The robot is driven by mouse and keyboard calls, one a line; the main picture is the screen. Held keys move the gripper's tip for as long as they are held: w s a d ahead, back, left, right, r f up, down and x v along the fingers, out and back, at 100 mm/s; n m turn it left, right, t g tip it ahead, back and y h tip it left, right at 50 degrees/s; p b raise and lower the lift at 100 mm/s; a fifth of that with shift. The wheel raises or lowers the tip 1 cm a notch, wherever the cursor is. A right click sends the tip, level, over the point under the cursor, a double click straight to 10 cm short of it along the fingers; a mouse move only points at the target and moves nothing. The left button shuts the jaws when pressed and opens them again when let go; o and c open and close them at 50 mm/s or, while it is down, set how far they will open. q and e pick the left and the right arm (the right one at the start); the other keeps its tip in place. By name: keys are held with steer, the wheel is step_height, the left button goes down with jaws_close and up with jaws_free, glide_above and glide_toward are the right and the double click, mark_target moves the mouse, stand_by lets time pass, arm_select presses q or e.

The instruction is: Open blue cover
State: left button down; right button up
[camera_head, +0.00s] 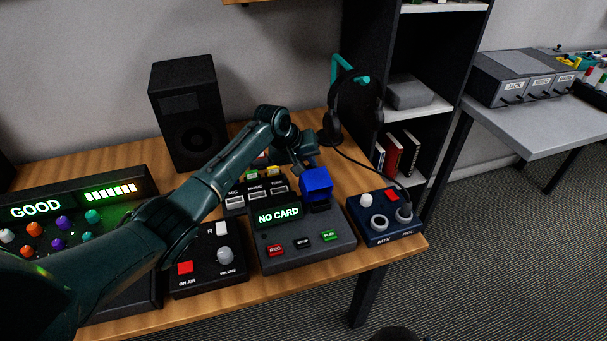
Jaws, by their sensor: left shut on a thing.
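The blue cover (317,180) is at the back right corner of the black recorder box (283,262), which has a lit "NO CARD" display and red, black and green buttons. A dark part shows just below the cover. My left gripper (310,164) reaches in from the left, over the boxes, and is shut on the blue cover from behind and above. Its fingertips are mostly hidden by the cover. I cannot tell how far the cover is tilted. My right gripper is not in view.
A black speaker (188,115) stands behind my arm. A "MUSIC" switch panel (236,210) is behind the recorder, a volume box (207,279) to its left, and a dark blue knob box (384,234) to its right. Headphones (336,128) hang on a teal stand. The wooden table's front edge (330,277) is close.

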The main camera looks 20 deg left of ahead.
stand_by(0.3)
arm_select(q)
steer(key=c, duration=1.3)
jaws_free()
steer(key=shift+r, duration=0.1)
steer(key=p+v, duration=0.1)
steer(key=v, duration=1.2)
